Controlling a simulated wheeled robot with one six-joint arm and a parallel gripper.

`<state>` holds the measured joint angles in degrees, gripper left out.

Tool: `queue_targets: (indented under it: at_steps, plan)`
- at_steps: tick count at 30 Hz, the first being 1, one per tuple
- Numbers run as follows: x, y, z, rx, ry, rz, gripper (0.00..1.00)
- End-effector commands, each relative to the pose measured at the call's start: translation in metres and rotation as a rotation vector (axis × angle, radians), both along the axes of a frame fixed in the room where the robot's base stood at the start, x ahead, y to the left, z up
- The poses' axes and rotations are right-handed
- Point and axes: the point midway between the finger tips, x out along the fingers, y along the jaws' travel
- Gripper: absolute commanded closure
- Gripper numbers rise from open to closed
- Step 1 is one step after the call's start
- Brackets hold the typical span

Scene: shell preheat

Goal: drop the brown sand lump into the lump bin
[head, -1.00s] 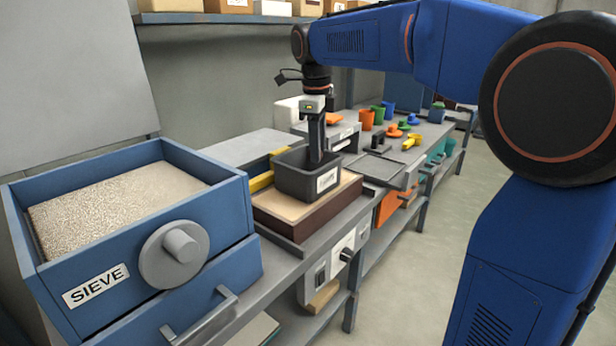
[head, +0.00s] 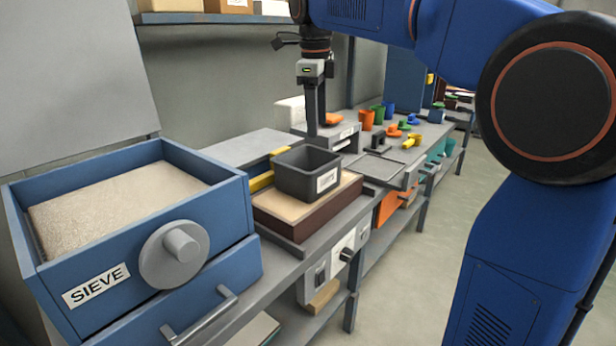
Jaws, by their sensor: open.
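A dark grey open box (head: 296,184) with a small white label, too small to read, sits on a brown block in the middle of the view; it appears to be the lump bin. My gripper (head: 312,136) points down with its fingertips just above the box's far rim. It is open, with nothing seen between its fingers, which show nearly edge-on. I see no brown sand lump. The floor of the box is hidden by its near walls.
A blue sieve box (head: 247,215) of pale sand (head: 120,205) stands at the near left. A yellow bar (head: 260,182) lies beside the dark box. Further back are a grey tray (head: 380,168) and several coloured cups (head: 366,120). A shelf (head: 215,19) runs above.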

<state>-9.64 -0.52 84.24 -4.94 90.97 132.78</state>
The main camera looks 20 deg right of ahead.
Motion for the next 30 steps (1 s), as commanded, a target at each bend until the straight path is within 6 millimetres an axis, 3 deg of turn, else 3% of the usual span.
queue_targets:
  at_steps: [9,15,30]
  plan:
    - [-0.006,0.004,0.062,0.001,-0.003,0.000,0.47]
    - [-0.009,0.006,0.086,-0.001,-0.001,0.000,0.47]
    - [-0.015,0.004,0.092,-0.001,-0.003,0.029,0.47]
